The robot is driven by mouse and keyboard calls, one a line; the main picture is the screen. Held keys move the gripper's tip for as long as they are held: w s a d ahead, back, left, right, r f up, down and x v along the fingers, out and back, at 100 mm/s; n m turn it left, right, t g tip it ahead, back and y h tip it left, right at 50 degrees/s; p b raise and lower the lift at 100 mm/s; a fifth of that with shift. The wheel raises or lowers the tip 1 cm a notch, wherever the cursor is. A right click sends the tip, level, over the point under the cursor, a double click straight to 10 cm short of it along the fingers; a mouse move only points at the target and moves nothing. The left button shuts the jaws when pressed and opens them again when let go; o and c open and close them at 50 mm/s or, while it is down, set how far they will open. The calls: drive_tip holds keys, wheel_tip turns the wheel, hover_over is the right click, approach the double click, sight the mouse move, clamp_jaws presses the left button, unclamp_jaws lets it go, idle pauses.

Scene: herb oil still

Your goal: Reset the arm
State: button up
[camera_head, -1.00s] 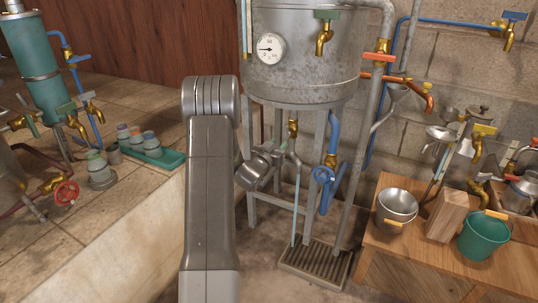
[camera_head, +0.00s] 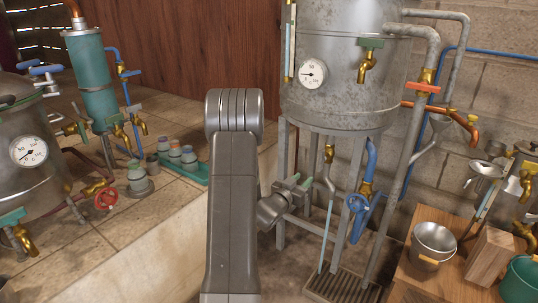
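My gripper (camera_head: 296,182) shows just right of my grey arm, at the end of the wrist, with small greenish tips. It is in front of the legs of the big metal tank (camera_head: 335,95). It is too small and partly turned away to tell whether the fingers are apart. I see nothing clearly held in it. My upright arm hides part of the stone ledge and floor behind it.
A blue valve (camera_head: 358,205) and pipes hang under the tank, above a floor grate (camera_head: 340,286). A wooden bench (camera_head: 418,278) with a metal bucket (camera_head: 434,243) stands at right. At left, a tiled ledge (camera_head: 120,235) holds a still (camera_head: 28,165) and a green tray (camera_head: 194,172) of jars.

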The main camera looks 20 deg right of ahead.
sight(320, 162)
drive_tip(key=x, duration=1.4)
drive_tip(key=shift+b, duration=0.3)
drive_tip(key=shift+a, duration=0.1)
